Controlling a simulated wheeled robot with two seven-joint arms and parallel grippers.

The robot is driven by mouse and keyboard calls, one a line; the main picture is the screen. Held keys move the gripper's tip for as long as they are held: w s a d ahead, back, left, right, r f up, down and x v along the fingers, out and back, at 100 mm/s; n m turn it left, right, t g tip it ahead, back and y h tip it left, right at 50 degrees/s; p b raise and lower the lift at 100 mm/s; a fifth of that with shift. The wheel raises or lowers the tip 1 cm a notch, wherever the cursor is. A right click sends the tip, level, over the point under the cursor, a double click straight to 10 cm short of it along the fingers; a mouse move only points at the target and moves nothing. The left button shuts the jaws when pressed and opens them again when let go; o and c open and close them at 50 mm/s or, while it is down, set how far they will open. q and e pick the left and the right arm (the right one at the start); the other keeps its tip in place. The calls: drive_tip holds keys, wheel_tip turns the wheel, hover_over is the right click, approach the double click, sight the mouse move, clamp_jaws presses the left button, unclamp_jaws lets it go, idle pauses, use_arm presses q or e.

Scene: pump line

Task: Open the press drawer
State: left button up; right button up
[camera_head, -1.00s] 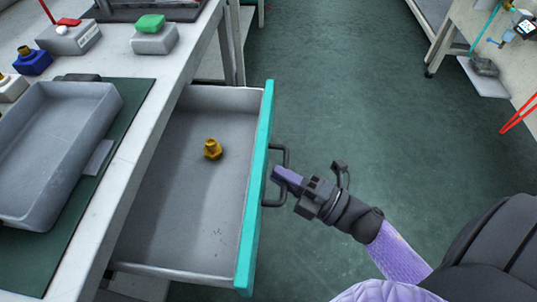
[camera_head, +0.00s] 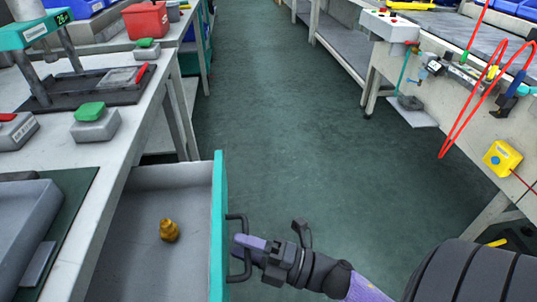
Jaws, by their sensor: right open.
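The press drawer (camera_head: 150,249) is pulled out from under the bench at the lower left, with a teal front panel (camera_head: 218,235) and a dark bar handle (camera_head: 245,250). A brass fitting (camera_head: 169,231) lies inside on the grey floor of the drawer. My right arm comes in from the lower right. My left gripper is not in view.
The bench (camera_head: 136,143) at left carries a grey tray (camera_head: 22,225) on a green mat, grey boxes with green tops, and a teal-headed press (camera_head: 38,30). A second bench (camera_head: 490,110) with red cables stands at right. The green floor (camera_head: 290,130) between is clear.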

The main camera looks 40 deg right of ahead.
drive_tip(key=p+v, duration=0.1)
drive_tip(key=v, duration=0.9)
